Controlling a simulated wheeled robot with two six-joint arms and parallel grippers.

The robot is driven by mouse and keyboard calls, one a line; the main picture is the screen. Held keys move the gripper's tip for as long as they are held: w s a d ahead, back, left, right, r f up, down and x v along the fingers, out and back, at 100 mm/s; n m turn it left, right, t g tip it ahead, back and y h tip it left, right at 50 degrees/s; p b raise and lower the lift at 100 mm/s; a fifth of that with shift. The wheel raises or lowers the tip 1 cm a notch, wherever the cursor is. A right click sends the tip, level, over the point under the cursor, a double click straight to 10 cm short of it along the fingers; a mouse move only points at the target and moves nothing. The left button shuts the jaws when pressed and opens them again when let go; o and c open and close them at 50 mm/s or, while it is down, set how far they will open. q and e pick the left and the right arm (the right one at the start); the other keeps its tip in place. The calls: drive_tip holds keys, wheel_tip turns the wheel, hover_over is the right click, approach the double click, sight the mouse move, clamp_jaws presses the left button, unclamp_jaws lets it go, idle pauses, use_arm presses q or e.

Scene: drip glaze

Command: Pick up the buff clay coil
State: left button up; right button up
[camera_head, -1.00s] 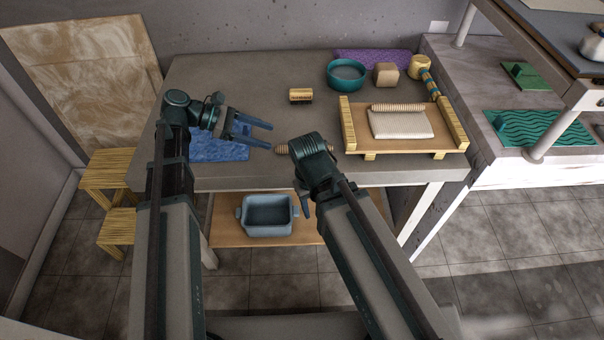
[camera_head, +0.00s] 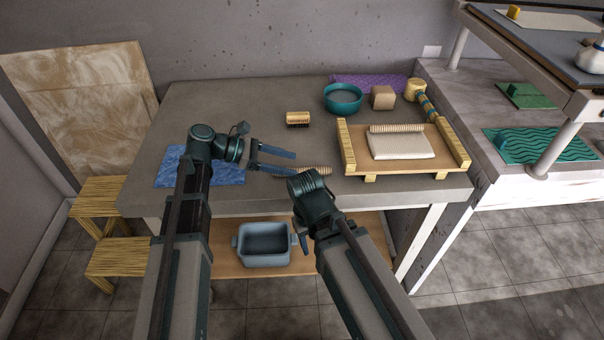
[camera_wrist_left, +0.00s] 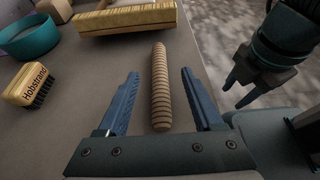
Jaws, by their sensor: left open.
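The buff clay coil (camera_head: 319,169) is a ridged tan roll lying on the grey table near its front edge. My right wrist partly hides it in the head view. In the left wrist view the coil (camera_wrist_left: 160,88) lies lengthwise between the fingers, with a gap on each side. My left gripper (camera_head: 291,164) is open and empty, its blue fingers pointing right toward the coil. How far it is above the table is unclear.
A wooden board (camera_head: 365,163) with side rails holds a pale slab (camera_head: 410,146) and another ridged coil (camera_head: 397,128). A brush (camera_head: 298,118), teal bowl (camera_head: 342,99) and clay block (camera_head: 382,97) stand behind. A blue cloth (camera_head: 170,176) lies at left.

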sight(307, 168)
use_arm(q)
drive_tip(key=shift+f+b+x, duration=0.25)
drive_tip(key=shift+b+x, duration=0.85)
drive_tip(key=shift+x, duration=1.2)
drive_tip(key=shift+w+d, duration=0.1)
drive_tip(key=shift+d, duration=0.15)
clamp_jaws()
